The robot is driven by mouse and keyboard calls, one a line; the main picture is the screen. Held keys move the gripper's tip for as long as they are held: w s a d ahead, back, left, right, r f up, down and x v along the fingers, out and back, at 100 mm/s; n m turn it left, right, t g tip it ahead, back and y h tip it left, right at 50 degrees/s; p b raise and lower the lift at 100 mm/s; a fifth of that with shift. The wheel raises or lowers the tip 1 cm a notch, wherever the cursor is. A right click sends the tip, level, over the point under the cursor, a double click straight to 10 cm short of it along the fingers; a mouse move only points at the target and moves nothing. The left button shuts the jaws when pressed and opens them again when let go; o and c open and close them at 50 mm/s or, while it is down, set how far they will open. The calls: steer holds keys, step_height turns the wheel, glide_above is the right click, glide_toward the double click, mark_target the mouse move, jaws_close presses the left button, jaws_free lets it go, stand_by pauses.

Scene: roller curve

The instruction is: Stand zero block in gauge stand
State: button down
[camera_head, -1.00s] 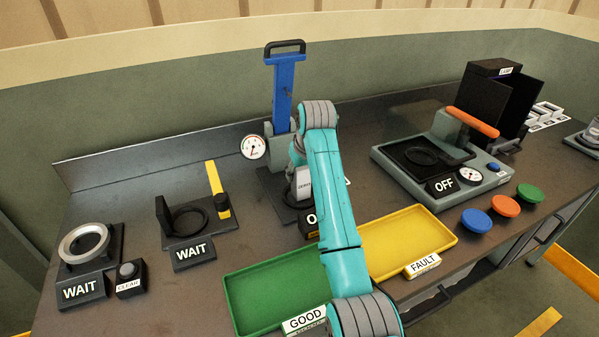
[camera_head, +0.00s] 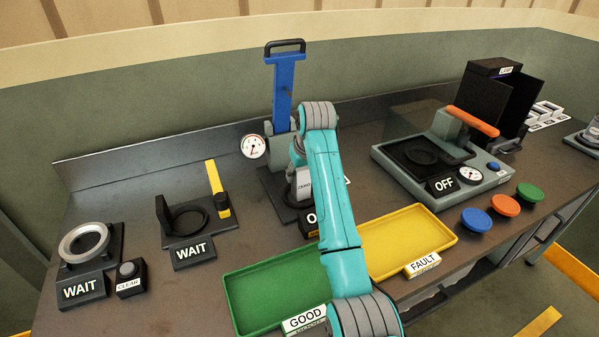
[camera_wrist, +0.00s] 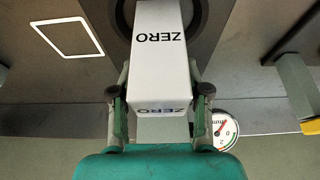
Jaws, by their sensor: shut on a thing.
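The zero block (camera_wrist: 160,50) is a white block marked ZERO, between my gripper's fingers (camera_wrist: 160,92) in the wrist view. My gripper is shut on it. In the head view a small white part of the zero block (camera_head: 304,184) shows beside my turquoise arm, over the gauge stand's base. The gauge stand (camera_head: 284,92) has a blue upright lever with a black handle and a round dial (camera_head: 253,147). Its dark round seat (camera_wrist: 204,14) shows partly around the block's far end in the wrist view. I cannot tell whether the block touches the seat.
A green GOOD tray (camera_head: 270,290) and a yellow FAULT tray (camera_head: 400,235) lie in front. A fixture with a yellow post (camera_head: 217,190) and a ring fixture (camera_head: 85,243) stand left. A grey OFF machine (camera_head: 395,170) and coloured buttons (camera_head: 505,205) are right.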

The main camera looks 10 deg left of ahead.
jaws_free()
stand_by(0.4)
steer(key=shift+r, duration=0.15)
steer(key=shift+r, duration=4.35)
steer(key=shift+s, duration=0.1)
